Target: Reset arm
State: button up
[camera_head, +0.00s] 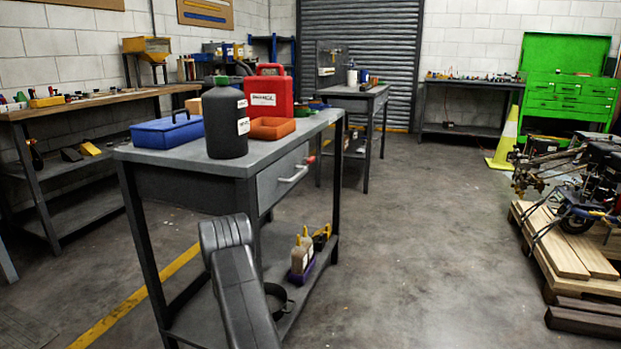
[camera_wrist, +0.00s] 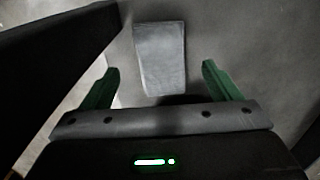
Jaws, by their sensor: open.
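My gripper (camera_wrist: 160,85) shows in the wrist view with its two green fingers spread apart. No object is held between them. Past the fingertips is a flat grey rectangular piece (camera_wrist: 160,55), which I cannot identify, against a grey surface. In the head view my dark grey arm (camera_head: 235,270) rises at the bottom centre, in front of the near workbench (camera_head: 185,158). The gripper itself cannot be made out in the head view.
A machine on a wooden pallet (camera_head: 567,248) is at right. The floor between is clear.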

notch_tip(320, 180, down, 5)
jog(key=shift+r+b, duration=0.15)
jog(key=shift+b, duration=0.5)
jog(key=shift+r, duration=0.3)
